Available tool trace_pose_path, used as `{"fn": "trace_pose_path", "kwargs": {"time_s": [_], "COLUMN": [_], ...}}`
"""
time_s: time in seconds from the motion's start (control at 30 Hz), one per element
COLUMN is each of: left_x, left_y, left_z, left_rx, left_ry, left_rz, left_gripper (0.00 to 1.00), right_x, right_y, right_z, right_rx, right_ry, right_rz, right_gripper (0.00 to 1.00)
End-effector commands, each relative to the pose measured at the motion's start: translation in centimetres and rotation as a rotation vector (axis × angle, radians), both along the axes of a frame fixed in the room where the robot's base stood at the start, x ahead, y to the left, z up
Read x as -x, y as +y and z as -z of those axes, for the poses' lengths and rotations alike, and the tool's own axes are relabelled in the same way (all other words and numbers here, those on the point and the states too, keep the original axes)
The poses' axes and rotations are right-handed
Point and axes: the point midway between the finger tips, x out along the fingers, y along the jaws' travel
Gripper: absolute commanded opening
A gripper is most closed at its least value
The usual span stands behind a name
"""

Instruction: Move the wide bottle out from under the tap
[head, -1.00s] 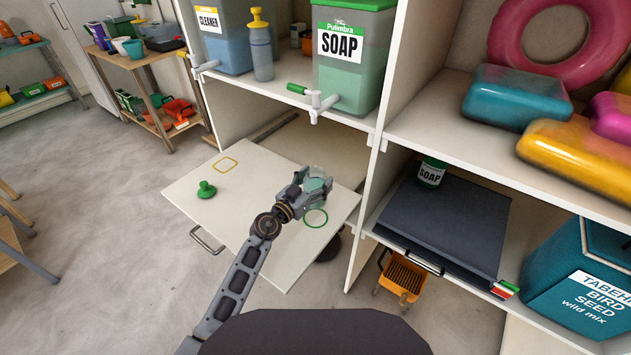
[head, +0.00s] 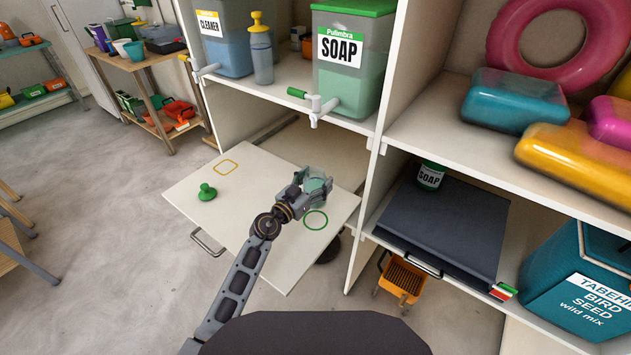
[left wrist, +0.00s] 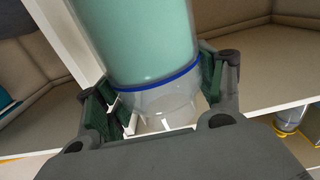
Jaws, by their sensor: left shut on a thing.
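My left gripper (head: 312,192) is shut around a wide translucent bottle with teal contents. In the head view the bottle (head: 318,183) is mostly hidden by the fingers. In the left wrist view the bottle (left wrist: 138,40) fills the middle, with a blue band above a clear lower part, between the two fingers. The white tap (head: 317,108) with a green handle is on the soap tank (head: 352,60). The bottle appears below the tap in the head view, near the green ring mark (head: 316,220) on the pale board (head: 250,225). Whether it touches the board is unclear. My right gripper is not in view.
A green knobbed piece (head: 207,191) and a yellow square outline (head: 227,167) are on the board's left part. A cabinet upright (head: 372,200) stands right of the gripper. A small soap container (head: 431,176) stands by a dark panel (head: 445,225).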

Motion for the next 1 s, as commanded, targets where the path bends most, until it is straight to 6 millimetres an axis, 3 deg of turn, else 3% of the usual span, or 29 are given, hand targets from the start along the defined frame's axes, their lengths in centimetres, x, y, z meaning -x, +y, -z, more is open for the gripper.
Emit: {"fn": "trace_pose_path", "kwargs": {"time_s": [0.3,0.57,1.0], "left_x": [0.0,-0.1,-0.8], "left_y": [0.0,0.0,0.4], "left_z": [-0.2,-0.4,-2.8], "left_rx": [0.002,0.002,0.001], "left_ry": [-0.002,-0.002,-0.003], "left_rz": [0.0,-0.001,-0.009], "left_gripper": [0.23,0.23,0.23], "right_x": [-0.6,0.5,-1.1], "right_y": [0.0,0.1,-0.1], "right_z": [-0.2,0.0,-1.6], "right_rx": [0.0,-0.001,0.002], "right_ry": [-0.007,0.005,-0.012], "right_rz": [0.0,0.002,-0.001], "right_gripper": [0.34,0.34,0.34]}}
